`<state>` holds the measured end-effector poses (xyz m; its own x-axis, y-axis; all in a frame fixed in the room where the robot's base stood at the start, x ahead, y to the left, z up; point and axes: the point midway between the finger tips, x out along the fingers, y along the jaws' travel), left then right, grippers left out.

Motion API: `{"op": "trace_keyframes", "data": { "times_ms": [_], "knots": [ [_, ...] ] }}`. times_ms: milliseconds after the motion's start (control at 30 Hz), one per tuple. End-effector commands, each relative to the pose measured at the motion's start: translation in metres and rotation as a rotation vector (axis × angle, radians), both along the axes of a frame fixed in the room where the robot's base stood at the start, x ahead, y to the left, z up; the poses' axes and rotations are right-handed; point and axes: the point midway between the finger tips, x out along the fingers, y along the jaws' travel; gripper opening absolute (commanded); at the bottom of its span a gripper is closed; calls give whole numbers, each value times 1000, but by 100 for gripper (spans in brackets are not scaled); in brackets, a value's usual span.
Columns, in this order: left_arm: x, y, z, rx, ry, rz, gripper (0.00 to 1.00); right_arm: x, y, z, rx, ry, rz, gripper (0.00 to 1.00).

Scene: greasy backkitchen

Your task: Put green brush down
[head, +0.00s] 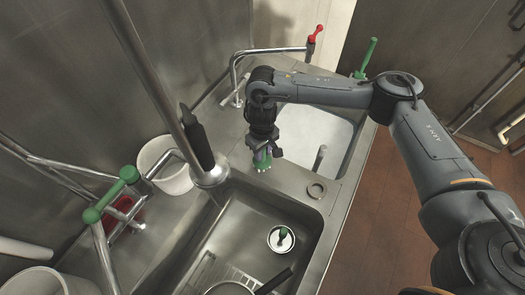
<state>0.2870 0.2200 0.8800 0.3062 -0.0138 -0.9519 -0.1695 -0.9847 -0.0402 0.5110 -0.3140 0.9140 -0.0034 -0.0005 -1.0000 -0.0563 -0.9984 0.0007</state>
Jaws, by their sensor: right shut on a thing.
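My right gripper (262,145) reaches in from the right and points down over the counter strip between the two sinks. It is shut on the green brush (262,161), which has pale bristles at its lower end. Most of the brush is hidden by the gripper. The bristles are at or just above the steel counter (283,178); I cannot tell whether they touch. My left gripper is not in view.
The near basin (215,238) holds a drain piece with a green knob (283,234) and pans. The far sink (310,135) lies beyond the arm. A white bucket (165,172), a green-handled tap (110,195) and a spray hose (198,145) stand left. A green handle (369,54) rises behind my arm.

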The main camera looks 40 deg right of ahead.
Motion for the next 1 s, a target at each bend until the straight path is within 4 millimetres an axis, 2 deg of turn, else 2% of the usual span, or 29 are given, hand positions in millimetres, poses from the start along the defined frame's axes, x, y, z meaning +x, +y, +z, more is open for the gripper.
{"op": "trace_keyframes", "data": {
  "times_ms": [300, 333, 467, 500, 833, 1000],
  "knots": [
    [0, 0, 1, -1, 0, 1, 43, 0, 0, -3, 0, 1, 0, 0],
    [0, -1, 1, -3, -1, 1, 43, 0, 0, -3, 0, 1, 0, 31],
    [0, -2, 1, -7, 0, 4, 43, 0, 0, -2, 0, 0, 0, 51],
    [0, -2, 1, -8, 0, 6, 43, 0, 0, -2, 0, 0, 0, 54],
    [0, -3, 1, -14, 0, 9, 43, 0, 0, 0, 0, -1, 0, 54],
    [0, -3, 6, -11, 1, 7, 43, 1, 0, 16, 0, -4, 1, 54]
  ]
}}
